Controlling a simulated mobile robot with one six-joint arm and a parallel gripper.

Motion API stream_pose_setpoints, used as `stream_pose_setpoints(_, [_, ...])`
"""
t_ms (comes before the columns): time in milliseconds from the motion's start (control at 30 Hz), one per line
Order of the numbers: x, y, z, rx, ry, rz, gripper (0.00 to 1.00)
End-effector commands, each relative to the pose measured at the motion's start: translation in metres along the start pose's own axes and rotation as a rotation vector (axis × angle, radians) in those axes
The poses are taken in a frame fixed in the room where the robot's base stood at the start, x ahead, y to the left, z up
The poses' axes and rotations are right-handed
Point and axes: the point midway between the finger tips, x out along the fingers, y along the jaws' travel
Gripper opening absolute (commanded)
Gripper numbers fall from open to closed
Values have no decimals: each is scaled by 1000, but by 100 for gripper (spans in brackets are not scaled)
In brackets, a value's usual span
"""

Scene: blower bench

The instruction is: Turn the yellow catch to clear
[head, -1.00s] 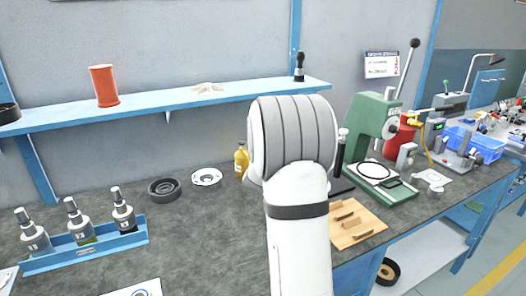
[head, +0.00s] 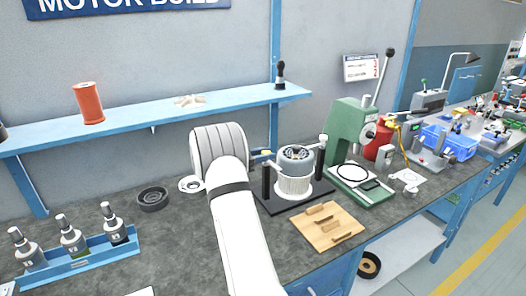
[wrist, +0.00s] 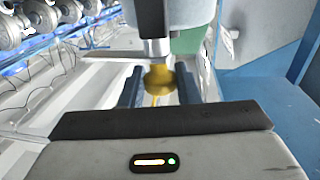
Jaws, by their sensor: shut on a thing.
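The yellow catch (wrist: 159,78) shows in the wrist view as a rounded yellow piece between the two dark fingers of my gripper (wrist: 160,88). The gripper is shut on it. A grey and black post (wrist: 156,28) stands just beyond the catch. In the head view a small yellow bit of the catch (head: 264,152) shows at the top of the left black post of the blower fixture. My arm hides most of the gripper there, and the catch's exact angle is unclear.
A green press (head: 350,130) stands to the right. A black ring (head: 152,198) and a blue rack of bottles (head: 80,262) are at the left. The shelf (head: 150,120) runs behind.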

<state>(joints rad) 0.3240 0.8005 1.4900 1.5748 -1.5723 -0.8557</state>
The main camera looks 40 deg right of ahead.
Motion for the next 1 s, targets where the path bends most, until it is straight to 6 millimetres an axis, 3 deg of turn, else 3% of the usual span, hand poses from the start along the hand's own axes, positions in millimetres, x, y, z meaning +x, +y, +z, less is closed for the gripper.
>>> stream_pose_setpoints(333, [10,0,-6,9,6,129,0])
stream_pose_setpoints(833, [12,1,-7,13,4,149,0])
stream_pose_setpoints(867, [13,1,-7,13,4,150,31])
stream_pose_setpoints(1000, [12,1,-6,11,3,151,42])
